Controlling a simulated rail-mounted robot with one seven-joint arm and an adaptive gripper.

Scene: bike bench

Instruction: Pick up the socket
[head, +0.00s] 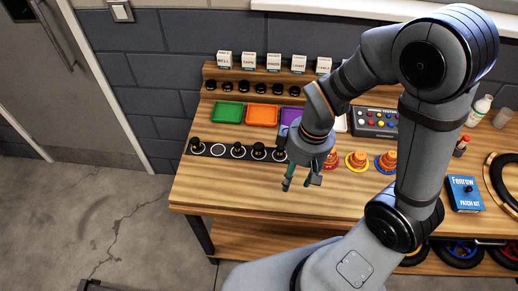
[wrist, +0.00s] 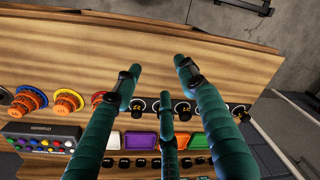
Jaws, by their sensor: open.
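Several dark round pieces, which look like sockets (head: 259,151), stand along a black strip on the bench, left of my gripper. I cannot tell which one the task means. In the wrist view, several of these sockets (wrist: 183,109) show yellow size marks too small to read surely. One place on the strip shows only a white ring (head: 217,150). My gripper (head: 298,184) is open and empty above the wooden bench top, to the right and front of the strip. In the wrist view its green fingers (wrist: 157,73) are apart, with bare wood between the tips. They hide part of the strip.
Green (head: 227,111) and orange (head: 262,115) trays lie behind the strip, with labelled boxes further back. Orange stepped cones (head: 357,160) and a button box (head: 374,122) stand to the right. A blue patch kit (head: 464,193) lies far right. The bench front is clear.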

